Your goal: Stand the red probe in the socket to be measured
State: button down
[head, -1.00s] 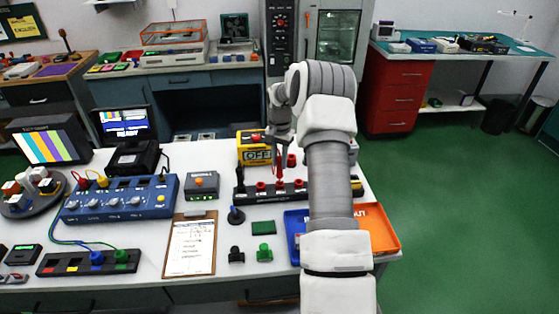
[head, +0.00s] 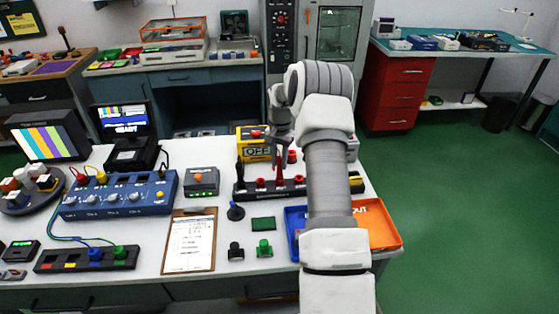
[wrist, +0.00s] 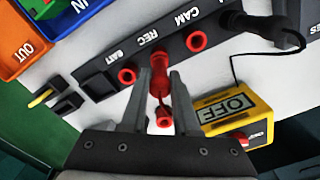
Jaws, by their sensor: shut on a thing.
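My gripper (wrist: 161,90) is shut on the red probe (wrist: 159,76), above the black socket strip (wrist: 92,86). In the head view, the gripper (head: 279,145) is over the middle of the strip (head: 248,193), with the probe (head: 278,164) hanging upright below it. In the wrist view, the probe's far end overlaps the row between two red sockets (wrist: 127,75) (wrist: 196,41). I cannot tell whether it is in a socket or just above one. Labels BATT, REC and CAM are on the strip.
A yellow meter (wrist: 236,115) reading OFF stands behind the strip. A red ring (wrist: 163,122) shows near the fingers. A black cable (wrist: 233,68) loops at the strip's end. Blue IN and orange OUT trays (head: 385,228) lie at the right, a clipboard (head: 190,243) in front.

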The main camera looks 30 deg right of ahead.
jog(key=shift+f+b, duration=0.35)
jog(key=shift+f, duration=0.25)
jog(key=c, duration=0.6)
grip_release()
jog(key=shift+r, duration=0.1)
notch_tip(320, 180, up, 17)
jog(key=shift+r, duration=0.15)
dwell(0.4)
